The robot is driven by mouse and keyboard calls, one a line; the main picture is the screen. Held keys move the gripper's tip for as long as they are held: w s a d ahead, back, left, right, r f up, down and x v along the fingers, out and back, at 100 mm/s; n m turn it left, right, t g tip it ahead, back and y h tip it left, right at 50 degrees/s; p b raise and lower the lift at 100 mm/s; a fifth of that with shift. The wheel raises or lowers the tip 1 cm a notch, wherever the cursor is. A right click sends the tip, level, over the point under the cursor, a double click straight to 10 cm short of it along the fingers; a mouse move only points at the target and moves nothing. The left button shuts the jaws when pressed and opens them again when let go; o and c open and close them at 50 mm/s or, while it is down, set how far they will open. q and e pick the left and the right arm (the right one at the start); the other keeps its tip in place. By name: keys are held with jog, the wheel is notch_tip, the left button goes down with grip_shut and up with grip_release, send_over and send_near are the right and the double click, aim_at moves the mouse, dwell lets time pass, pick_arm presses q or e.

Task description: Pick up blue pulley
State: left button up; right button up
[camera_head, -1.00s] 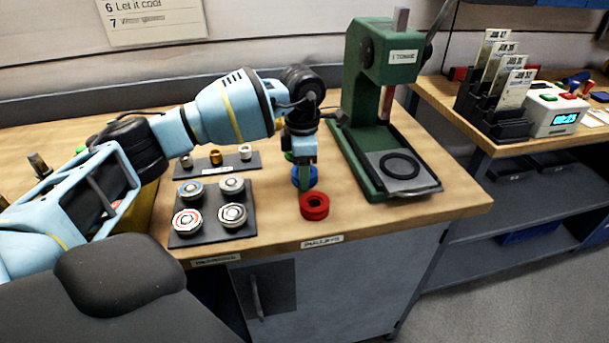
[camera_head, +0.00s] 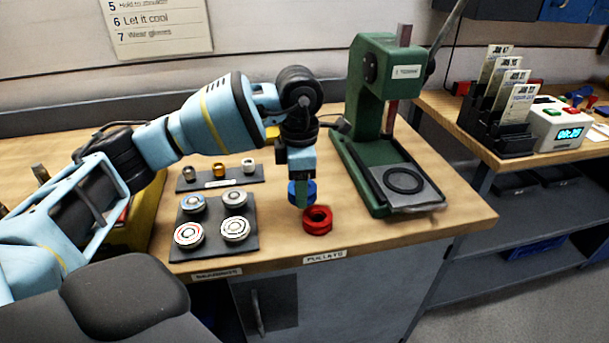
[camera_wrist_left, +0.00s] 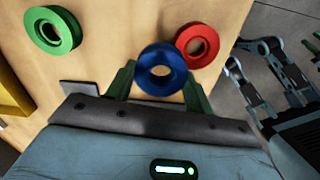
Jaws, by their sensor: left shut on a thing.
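The blue pulley (camera_head: 301,198) is a ring held at the tips of my left gripper (camera_head: 302,190), over the wooden bench behind the red pulley. In the left wrist view the blue pulley (camera_wrist_left: 162,70) sits between the two green fingers of my left gripper (camera_wrist_left: 160,85), its hole facing the camera. I cannot tell whether it is clear of the bench top.
A red pulley (camera_head: 318,220) lies close in front. A green pulley (camera_wrist_left: 54,30) lies on the bench in the wrist view. A green press (camera_head: 372,120) stands right. A dark tray of bearings (camera_head: 214,224) lies left. The bench's front edge is near.

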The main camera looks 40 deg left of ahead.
pick_arm(q)
jog(key=s+d, duration=0.1)
jog(key=s, duration=0.2)
jog(key=s+d, duration=0.2)
jog(key=s, duration=0.1)
jog(key=s+d+r, duration=0.1)
jog(key=s, duration=0.2)
jog(key=shift+s+d, duration=0.25)
jog(key=shift+d, duration=0.05)
